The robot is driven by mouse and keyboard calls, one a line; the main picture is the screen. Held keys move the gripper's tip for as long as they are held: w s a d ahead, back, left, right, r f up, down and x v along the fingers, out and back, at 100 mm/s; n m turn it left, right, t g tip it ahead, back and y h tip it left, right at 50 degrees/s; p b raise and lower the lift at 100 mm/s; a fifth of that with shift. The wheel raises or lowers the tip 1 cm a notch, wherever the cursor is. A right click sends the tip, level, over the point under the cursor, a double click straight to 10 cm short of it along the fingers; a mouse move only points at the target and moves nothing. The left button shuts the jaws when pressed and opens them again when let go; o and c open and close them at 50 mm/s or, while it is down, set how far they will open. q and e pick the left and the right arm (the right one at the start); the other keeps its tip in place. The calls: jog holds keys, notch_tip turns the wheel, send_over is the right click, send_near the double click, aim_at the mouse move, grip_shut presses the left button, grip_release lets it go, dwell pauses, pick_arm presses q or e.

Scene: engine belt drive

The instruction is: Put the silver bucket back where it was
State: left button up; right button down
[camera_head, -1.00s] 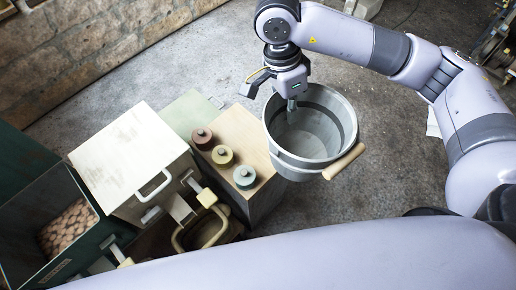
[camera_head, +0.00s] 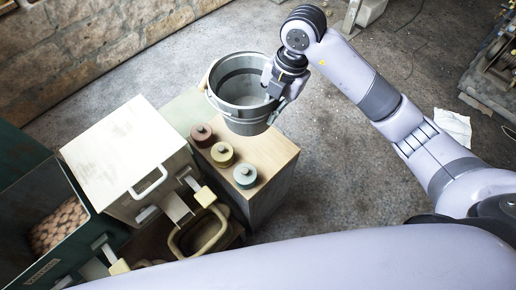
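The silver bucket (camera_head: 238,112) is upright or nearly so, at the upper middle of the head view. My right gripper (camera_head: 273,90) is at the bucket's right rim, with one finger inside the wall, and appears shut on it. The bucket overlaps the far end of the wooden box (camera_head: 272,158) and the pale green panel (camera_head: 187,108) in the picture. Its height above them, or whether it touches anything, I cannot tell. Its handle shows only in part at its left side. My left gripper is not in view.
A white box (camera_head: 122,150) and a dark green bin (camera_head: 92,218) stand left. The grey floor (camera_head: 350,170) right is mostly clear.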

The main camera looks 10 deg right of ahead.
jog(key=m, duration=0.1)
jog(key=f+m, duration=0.1)
jog(key=m, duration=0.1)
jog(key=f+m+t, duration=0.1)
jog(key=m, duration=0.1)
jog(key=shift+w, duration=0.2)
jog(key=d+x, duration=0.1)
jog(key=x, duration=0.5)
jog(key=s+d+x, duration=0.1)
jog(key=x, duration=0.6)
jog(key=d+f+x, duration=0.1)
jog(key=x, duration=0.5)
jog(key=shift+s+d+f, duration=0.15)
jog(key=shift+s+d, duration=0.15)
jog(key=shift+f, duration=0.1)
jog(key=c, duration=1.8)
grip_release()
jog(key=v, duration=1.2)
jog(key=shift+s, duration=0.1)
